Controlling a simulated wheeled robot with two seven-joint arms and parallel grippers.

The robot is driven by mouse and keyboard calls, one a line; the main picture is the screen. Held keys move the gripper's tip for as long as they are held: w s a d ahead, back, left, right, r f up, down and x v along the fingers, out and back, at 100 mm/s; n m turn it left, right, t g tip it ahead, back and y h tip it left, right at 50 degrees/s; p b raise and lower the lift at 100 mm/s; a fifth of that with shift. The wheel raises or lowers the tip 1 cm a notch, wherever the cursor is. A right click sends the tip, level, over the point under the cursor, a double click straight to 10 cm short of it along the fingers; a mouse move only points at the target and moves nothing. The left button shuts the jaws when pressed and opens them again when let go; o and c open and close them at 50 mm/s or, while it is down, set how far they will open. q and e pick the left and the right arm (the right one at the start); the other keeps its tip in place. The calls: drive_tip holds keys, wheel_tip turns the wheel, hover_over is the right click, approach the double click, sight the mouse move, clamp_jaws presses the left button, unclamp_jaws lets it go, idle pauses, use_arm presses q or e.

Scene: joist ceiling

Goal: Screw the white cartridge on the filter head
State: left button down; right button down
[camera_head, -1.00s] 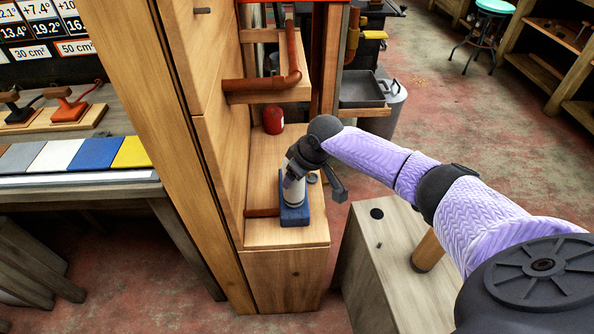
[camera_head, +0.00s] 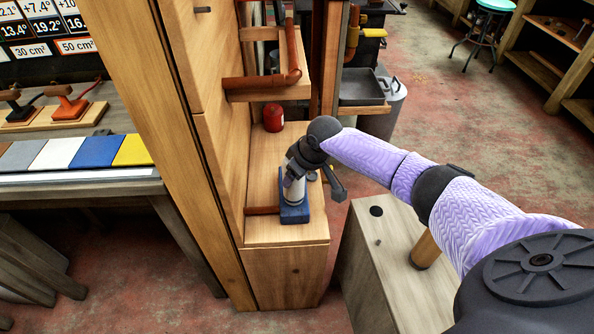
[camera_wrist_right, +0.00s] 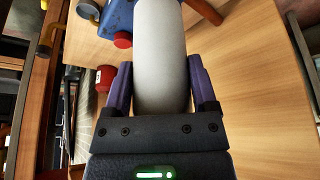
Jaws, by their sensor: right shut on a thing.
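My right gripper (camera_head: 291,180) is over the front part of a wooden ledge and shut around the white cartridge (camera_head: 296,192). In the right wrist view the cartridge (camera_wrist_right: 161,50) is a plain pale cylinder between the two purple fingers (camera_wrist_right: 160,70). A blue body (camera_head: 294,213), which looks like the filter head, sits at the cartridge's end. In the wrist view this blue body (camera_wrist_right: 117,17) has a red knob (camera_wrist_right: 122,40). The joint between cartridge and blue body is out of frame or hidden, so I cannot tell if they are threaded together. My left gripper is not in view.
A copper pipe (camera_head: 262,211) meets the blue body's left side. A red rounded object (camera_head: 273,117) stands farther back on the ledge (camera_head: 262,232). A wooden wall (camera_head: 222,160) closes the left side. A wooden cabinet (camera_head: 395,260) stands to the right, below my arm.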

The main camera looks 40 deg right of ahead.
drive_tip(key=shift+s+f, duration=0.1)
drive_tip(key=shift+s, duration=0.05)
drive_tip(key=m+h+p, duration=0.1)
drive_tip(key=m+p, duration=0.2)
drive_tip(key=shift+a+p, duration=0.2)
drive_tip(key=shift+p, duration=0.1)
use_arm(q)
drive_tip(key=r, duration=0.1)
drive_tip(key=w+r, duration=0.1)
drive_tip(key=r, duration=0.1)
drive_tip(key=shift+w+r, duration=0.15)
use_arm(e)
drive_tip(key=shift+f, duration=0.1)
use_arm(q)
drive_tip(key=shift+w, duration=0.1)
